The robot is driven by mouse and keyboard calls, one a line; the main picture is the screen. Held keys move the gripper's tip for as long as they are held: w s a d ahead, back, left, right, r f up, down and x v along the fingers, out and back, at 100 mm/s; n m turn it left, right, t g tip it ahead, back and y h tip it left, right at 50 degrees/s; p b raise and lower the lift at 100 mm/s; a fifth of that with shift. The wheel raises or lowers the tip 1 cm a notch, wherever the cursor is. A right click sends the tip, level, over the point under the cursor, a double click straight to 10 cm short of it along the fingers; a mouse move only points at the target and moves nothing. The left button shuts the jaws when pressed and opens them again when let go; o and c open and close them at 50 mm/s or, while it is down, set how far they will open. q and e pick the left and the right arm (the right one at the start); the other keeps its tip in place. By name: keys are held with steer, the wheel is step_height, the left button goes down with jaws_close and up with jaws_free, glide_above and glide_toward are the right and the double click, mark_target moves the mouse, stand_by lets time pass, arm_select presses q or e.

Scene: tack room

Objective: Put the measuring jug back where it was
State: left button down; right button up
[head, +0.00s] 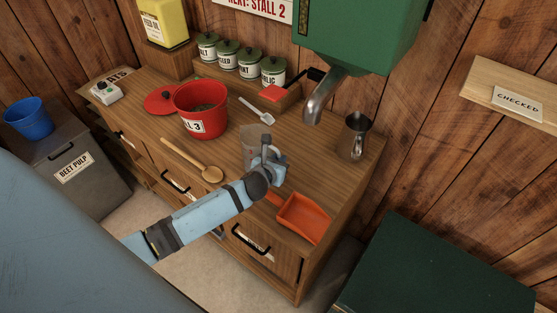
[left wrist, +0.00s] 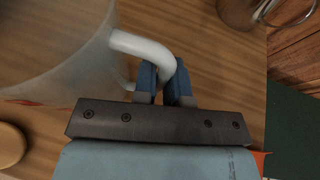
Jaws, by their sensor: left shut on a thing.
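The measuring jug is a translucent, greyish container with a white handle. In the head view the jug (head: 248,138) is at the right part of the wooden counter, just behind and left of my left gripper (head: 270,160). In the left wrist view the jug's clear body (left wrist: 60,50) fills the upper left, and my left gripper's blue fingers (left wrist: 163,85) are shut around its white handle (left wrist: 145,47). I cannot tell whether the jug's base touches the counter. My right gripper is not in view.
An orange scoop (head: 303,218) lies at the counter's front right. A metal jug (head: 357,138) stands at the right, near a green dispenser's spout (head: 323,98). The counter (head: 322,168) is bare between scoop and metal jug.

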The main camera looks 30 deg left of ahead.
arm_select(q)
steer(key=c, duration=1.2)
jaws_free()
